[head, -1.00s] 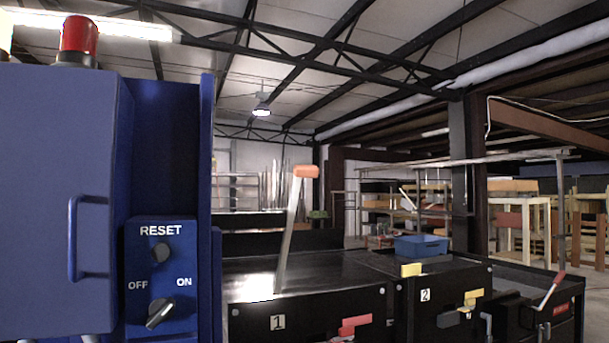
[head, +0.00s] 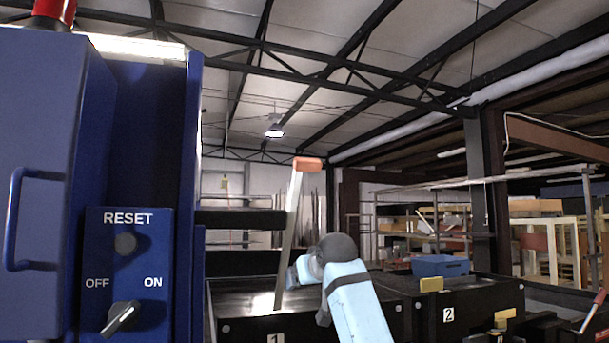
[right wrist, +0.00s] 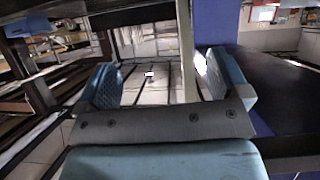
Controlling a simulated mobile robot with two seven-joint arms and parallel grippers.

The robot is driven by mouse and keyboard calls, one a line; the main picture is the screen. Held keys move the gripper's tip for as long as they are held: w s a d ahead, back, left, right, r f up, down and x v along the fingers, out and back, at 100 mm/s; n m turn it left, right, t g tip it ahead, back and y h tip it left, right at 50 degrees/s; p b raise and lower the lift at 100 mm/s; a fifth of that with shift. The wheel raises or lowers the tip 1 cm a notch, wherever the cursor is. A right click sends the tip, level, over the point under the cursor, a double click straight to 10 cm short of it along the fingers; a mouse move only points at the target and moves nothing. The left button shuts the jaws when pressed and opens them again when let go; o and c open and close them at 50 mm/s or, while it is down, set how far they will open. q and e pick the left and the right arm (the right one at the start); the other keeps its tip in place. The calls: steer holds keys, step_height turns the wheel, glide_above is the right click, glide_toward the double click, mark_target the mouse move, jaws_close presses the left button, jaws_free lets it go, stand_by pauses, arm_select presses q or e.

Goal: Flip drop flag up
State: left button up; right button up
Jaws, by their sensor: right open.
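A tall grey metal lever with an orange tip (head: 293,215) stands nearly upright, leaning slightly right, on the black conveyor unit marked 1. I cannot tell for sure that it is the drop flag. My right gripper (head: 297,272), on a light blue arm, is beside the lever's lower part, just right of it in the head view. In the right wrist view my right gripper (right wrist: 165,78) is open and empty, with a pale upright bar (right wrist: 185,50) showing between its fingers, nearer the right one. Whether they touch is unclear. My left gripper is not in view.
A blue cabinet (head: 150,150) with a RESET button (head: 125,243) and an OFF/ON knob (head: 121,318) fills the left. Unit 2 (head: 470,300) stands right of unit 1 with yellow blocks and a blue bin (head: 440,265). A red-handled lever (head: 597,300) is at far right.

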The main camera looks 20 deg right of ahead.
steer(key=s+r+b, duration=0.1)
steer(key=s+r, duration=0.2)
steer(key=r, duration=0.6)
steer(key=s+r, duration=0.2)
steer(key=r, duration=0.7)
glide_toward(309, 159)
steer(key=shift+t, duration=0.5)
steer(key=x, duration=0.4)
steer(key=p+x, duration=0.1)
steer(key=x, duration=0.7)
steer(key=shift+w+a+f+p, duration=0.1)
steer(key=shift+w+f+p, duration=0.05)
steer(key=shift+f+p, duration=0.3)
steer(key=c, duration=1.3)
